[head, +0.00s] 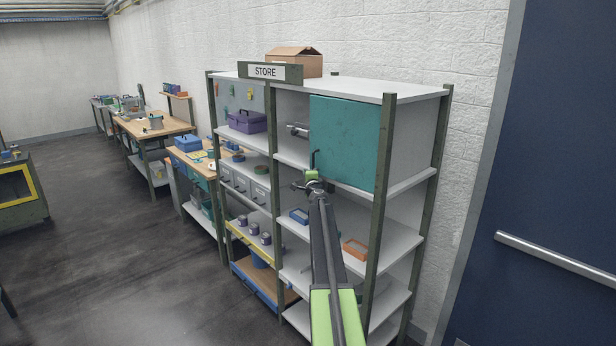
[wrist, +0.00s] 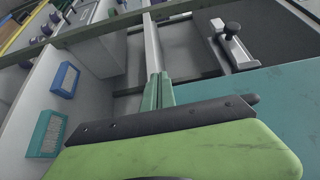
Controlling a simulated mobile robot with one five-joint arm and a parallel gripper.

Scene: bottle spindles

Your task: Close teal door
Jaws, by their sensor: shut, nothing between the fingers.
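The teal door (head: 345,142) is on the upper right compartment of the shelf unit. It stands partly open, and the left part of the compartment shows uncovered. A dark handle (head: 314,158) sits at its lower left edge. My gripper (head: 312,176) is just below that handle, near the door's lower left corner; I cannot tell whether it touches. In the wrist view the door (wrist: 275,115) fills the right side, beside my gripper (wrist: 158,84), whose fingers are shut and empty.
A metal fitting with a black knob (wrist: 232,30) shows inside the compartment. Shelf posts (head: 380,180) stand close to my arm. A blue tray (head: 298,215) and an orange tray (head: 355,248) lie on the shelf below. A purple box (head: 247,121) is left. Open floor (head: 150,270) lies left.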

